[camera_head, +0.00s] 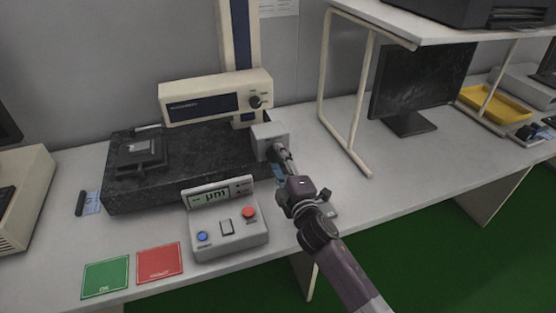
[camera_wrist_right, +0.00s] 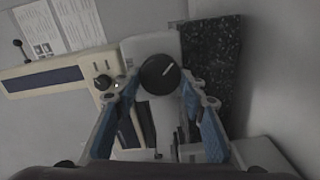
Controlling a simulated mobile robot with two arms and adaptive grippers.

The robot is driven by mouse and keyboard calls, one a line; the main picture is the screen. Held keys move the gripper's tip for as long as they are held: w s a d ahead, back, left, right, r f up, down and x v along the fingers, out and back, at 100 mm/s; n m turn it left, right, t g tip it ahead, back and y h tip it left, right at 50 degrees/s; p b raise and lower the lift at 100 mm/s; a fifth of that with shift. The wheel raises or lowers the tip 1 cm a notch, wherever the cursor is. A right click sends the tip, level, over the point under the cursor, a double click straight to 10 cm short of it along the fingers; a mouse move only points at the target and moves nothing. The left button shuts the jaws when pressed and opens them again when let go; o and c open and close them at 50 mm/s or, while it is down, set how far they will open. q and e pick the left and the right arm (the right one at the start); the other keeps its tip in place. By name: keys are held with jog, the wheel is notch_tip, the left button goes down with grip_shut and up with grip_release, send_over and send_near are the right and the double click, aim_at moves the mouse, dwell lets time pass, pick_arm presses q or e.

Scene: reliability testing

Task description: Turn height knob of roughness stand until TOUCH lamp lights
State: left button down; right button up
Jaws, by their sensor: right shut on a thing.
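The roughness stand has a dark granite base (camera_head: 200,185) and a cream column (camera_head: 240,35) carrying a drive unit (camera_head: 215,97). A grey box (camera_head: 268,132) sits at the base's right side. Its round black height knob (camera_wrist_right: 159,74), with a white pointer line, faces my right wrist camera. My right gripper (camera_head: 280,155) reaches the box from the right; in the wrist view its blue-padded fingers (camera_wrist_right: 160,82) are shut on the knob, one at each side. The display unit (camera_head: 228,228) reads "µm"; its small lamps look dark, and their labels are too small to read. My left gripper is out of view.
A green card (camera_head: 106,277) and a red card (camera_head: 159,263) lie front left of the display unit. A shelf frame (camera_head: 360,100), a monitor (camera_head: 420,80) and a yellow tray (camera_head: 495,104) stand to the right. The bench between the stand and shelf frame is mostly clear.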

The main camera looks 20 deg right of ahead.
jog(key=shift+m, duration=0.4)
jog(key=shift+f, duration=0.1)
jog(key=o, duration=1.2)
jog(key=shift+c, duration=0.2)
jog(key=s, duration=1.2)
jog(key=shift+d, duration=0.25)
